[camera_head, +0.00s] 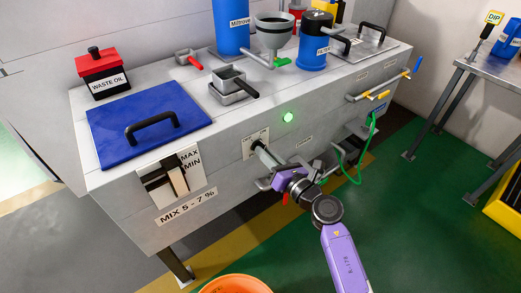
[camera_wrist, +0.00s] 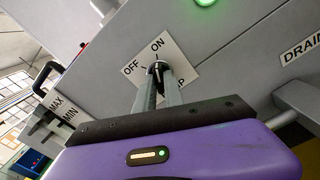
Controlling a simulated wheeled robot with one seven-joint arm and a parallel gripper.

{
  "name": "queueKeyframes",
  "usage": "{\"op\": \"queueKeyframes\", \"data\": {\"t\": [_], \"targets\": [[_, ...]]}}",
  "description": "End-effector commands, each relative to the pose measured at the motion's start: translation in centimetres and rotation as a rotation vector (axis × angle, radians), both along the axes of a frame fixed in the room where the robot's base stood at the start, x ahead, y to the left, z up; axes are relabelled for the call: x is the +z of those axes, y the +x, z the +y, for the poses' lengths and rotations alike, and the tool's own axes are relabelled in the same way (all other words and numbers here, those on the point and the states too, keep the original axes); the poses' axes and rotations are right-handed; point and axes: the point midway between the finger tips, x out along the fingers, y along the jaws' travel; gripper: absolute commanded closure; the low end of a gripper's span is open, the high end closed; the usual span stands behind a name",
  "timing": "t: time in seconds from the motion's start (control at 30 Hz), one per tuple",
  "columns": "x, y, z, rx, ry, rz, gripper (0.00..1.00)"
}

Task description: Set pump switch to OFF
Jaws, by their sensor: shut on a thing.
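The pump switch is a small black knob (camera_wrist: 157,72) on a white plate (camera_wrist: 178,52) with OFF at its left and ON at its top in the wrist view. My gripper (camera_wrist: 160,78) is shut on the knob, with one finger on each side. The knob's visible end seems to point up towards ON, but the fingers hide much of it. In the head view, the plate (camera_head: 248,146) is on the front face of the grey machine, and my gripper (camera_head: 262,156) reaches it from the lower right.
A green lamp (camera_head: 288,117) glows above and right of the switch. The MAX/MIN level gauge (camera_head: 173,178) is left of it. A green hose (camera_head: 358,165) and handles are to the right. An orange bucket (camera_head: 235,284) stands on the floor below.

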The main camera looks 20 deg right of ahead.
Motion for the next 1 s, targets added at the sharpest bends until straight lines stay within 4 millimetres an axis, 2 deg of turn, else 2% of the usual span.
{"op": "queueKeyframes", "data": {"t": [0.3, 0.73, 1.0], "targets": [[-0.17, -0.02, -0.05, 0.0, -0.285, -0.094, 1.0], [-0.13, -0.03, -0.06, -0.001, -0.337, -0.109, 1.0], [-0.3, -0.03, -0.06, 0.0, -0.564, -0.184, 1.0]]}}
